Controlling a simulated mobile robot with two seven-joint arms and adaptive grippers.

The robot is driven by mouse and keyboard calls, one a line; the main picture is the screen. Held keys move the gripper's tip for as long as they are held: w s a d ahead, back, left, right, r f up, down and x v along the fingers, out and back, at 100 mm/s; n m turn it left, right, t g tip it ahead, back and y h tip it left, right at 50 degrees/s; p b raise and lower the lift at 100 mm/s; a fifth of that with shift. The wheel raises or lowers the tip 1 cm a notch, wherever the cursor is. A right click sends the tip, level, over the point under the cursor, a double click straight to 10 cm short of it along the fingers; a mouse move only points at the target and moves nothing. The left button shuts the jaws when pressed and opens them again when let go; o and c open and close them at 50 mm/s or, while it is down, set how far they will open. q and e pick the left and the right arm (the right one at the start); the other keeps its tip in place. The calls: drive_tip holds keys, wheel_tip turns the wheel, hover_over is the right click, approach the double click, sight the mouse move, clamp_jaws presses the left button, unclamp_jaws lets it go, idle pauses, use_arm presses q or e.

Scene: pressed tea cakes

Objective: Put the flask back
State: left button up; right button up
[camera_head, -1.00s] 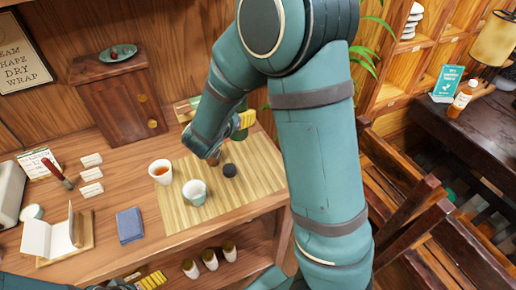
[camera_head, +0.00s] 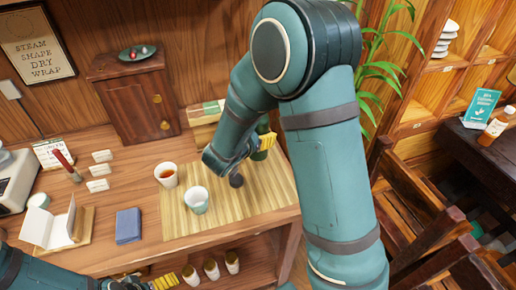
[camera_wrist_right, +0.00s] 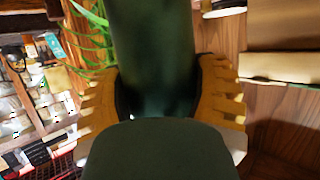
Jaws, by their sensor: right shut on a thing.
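The dark green flask (camera_wrist_right: 153,60) fills the middle of the right wrist view. The yellow fingers of my right gripper (camera_wrist_right: 160,95) press on both its sides, so the gripper is shut on it. In the head view, my right gripper (camera_head: 266,141) is over the back part of the bamboo mat (camera_head: 230,212), and a small part of the flask (camera_head: 259,155) shows under the fingers. My arm hides the rest, and I cannot tell whether the flask touches the mat. My left gripper (camera_head: 158,283) is at the bottom edge, its yellow fingers partly cut off.
A cup of tea (camera_head: 166,176), a pale cup (camera_head: 195,200) and a dark round object (camera_head: 236,181) are near the right gripper. A wooden cabinet (camera_head: 138,105) stands behind. A blue book (camera_head: 128,225) lies left of the mat. The mat's front right is clear.

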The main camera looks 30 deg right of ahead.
drive_tip(key=shift+f+b, duration=0.65)
drive_tip(key=shift+f, duration=1.25)
drive_tip(key=shift+f, duration=0.15)
drive_tip(key=o, duration=1.4)
drive_tip(key=shift+c, duration=0.2)
drive_tip(key=shift+s+a+r, duration=0.1)
drive_tip(key=shift+a+r, duration=0.1)
drive_tip(key=shift+r, duration=0.05)
drive_tip(key=p+v, duration=0.2)
drive_tip(key=v, duration=0.9)
drive_tip(key=shift+s+a+p, duration=0.2)
drive_tip(key=shift+a+p, duration=0.05)
drive_tip(key=shift+p, duration=0.05)
